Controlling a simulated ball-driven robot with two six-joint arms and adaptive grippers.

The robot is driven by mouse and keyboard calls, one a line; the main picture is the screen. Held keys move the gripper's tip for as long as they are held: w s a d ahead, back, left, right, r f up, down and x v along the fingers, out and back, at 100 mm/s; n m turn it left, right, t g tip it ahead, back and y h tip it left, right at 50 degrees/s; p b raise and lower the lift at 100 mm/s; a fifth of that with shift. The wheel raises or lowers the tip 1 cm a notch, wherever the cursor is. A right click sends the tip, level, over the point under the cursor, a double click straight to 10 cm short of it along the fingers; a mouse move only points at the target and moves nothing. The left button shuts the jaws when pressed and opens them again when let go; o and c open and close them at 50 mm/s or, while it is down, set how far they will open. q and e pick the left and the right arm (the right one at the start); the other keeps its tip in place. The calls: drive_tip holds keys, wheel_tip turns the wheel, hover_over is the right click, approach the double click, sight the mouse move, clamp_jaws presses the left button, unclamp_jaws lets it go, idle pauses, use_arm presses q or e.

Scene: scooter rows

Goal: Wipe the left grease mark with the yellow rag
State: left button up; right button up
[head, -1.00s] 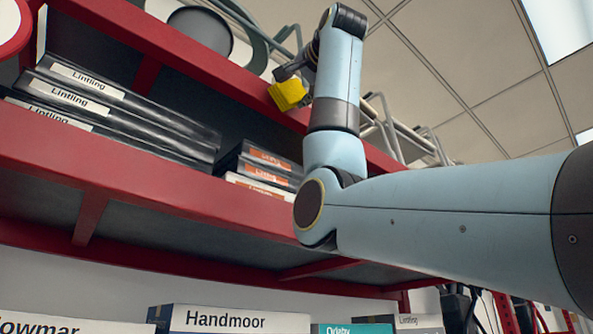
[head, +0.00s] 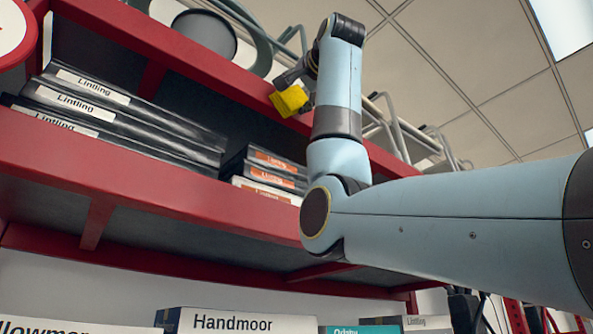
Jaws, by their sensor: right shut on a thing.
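The yellow rag (head: 289,101) is a small bunched piece at the red front edge of the upper shelf (head: 215,72), right of centre. My right gripper (head: 287,86) is shut on it, with the arm reaching up from the right. The rag overlaps the shelf edge in the picture; I cannot tell whether it touches. No grease mark can be made out; the rag or my arm may hide part of the edge. My left gripper is not in view.
Black binders labelled Lintling (head: 110,107) and a smaller stack with orange labels (head: 265,172) lie on the middle shelf (head: 120,175). A grey round container (head: 205,36) and metal rails (head: 400,135) are above. A Handmoor box (head: 235,321) is below.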

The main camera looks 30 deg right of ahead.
drive_tip(key=shift+d, duration=2)
drive_tip(key=shift+w+a, duration=0.1)
drive_tip(key=shift+a, duration=2)
drive_tip(key=shift+s+f+b, duration=0.15)
drive_tip(key=shift+s+b, duration=0.45)
drive_tip(key=shift+s, duration=0.05)
drive_tip(key=shift+s+d+b, duration=0.15)
drive_tip(key=shift+s+b, duration=0.25)
drive_tip(key=shift+s, duration=0.75)
drive_tip(key=shift+s+d+b, duration=0.1)
drive_tip(key=shift+s+b, duration=0.25)
drive_tip(key=shift+s, duration=0.75)
drive_tip(key=shift+s, duration=0.15)
